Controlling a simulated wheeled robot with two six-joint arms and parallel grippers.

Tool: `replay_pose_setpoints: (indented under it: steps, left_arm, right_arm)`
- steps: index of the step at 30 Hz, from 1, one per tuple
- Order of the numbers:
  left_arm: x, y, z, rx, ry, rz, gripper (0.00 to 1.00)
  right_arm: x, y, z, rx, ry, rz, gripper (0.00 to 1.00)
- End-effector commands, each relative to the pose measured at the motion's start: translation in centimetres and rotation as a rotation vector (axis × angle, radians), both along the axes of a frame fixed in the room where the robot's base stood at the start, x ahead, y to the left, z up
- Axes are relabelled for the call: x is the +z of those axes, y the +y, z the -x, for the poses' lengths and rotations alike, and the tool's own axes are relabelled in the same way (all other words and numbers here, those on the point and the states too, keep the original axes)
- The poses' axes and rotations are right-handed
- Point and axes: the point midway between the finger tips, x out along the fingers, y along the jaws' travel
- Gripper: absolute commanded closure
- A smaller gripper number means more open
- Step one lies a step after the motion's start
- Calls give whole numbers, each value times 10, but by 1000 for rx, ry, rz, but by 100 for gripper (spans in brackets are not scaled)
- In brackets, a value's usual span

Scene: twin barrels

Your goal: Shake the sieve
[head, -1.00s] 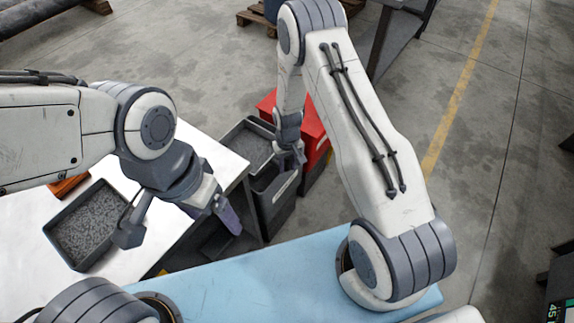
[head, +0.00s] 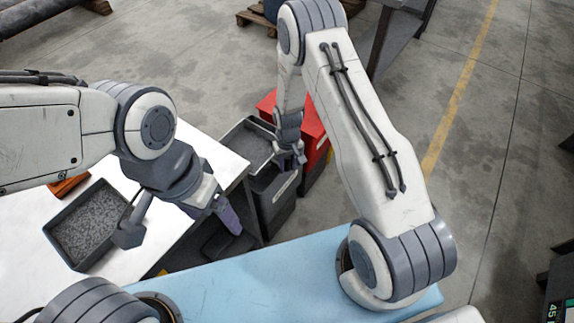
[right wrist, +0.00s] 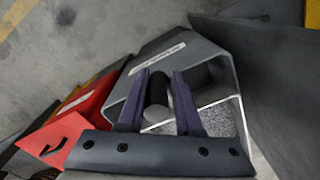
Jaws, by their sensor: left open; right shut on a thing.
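The sieve, a rectangular frame with a grey speckled bottom, is near the middle of the head view (head: 251,147). It is over or at the top of a dark labelled bin (head: 275,200). My right gripper (head: 291,160) is at its right side, shut on its dark round handle (right wrist: 158,92), which shows between the fingers in the right wrist view. Part of the sieve's speckled bottom (right wrist: 217,122) shows there too. My left gripper (head: 178,222) is open, its fingers apart, over the right edge of the white table. I cannot tell whether loose pieces lie in the sieve.
A dark tray (head: 61,251) of grey grains stands on the white table (head: 25,225) at left. A red bin (head: 312,130) stands beyond the dark bin. A light blue surface (head: 245,285) is in front. The concrete floor on the right is mostly clear.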

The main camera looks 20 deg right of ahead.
Motion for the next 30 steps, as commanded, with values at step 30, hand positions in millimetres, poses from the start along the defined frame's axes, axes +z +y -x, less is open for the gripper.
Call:
replay_pose_setpoints:
  steps: [30]
  left_arm:
    - [-14, 0, 0, 0, 0, 0, 14]
  right_arm:
    - [1, -54, -42, -4, -8, 1, 100]
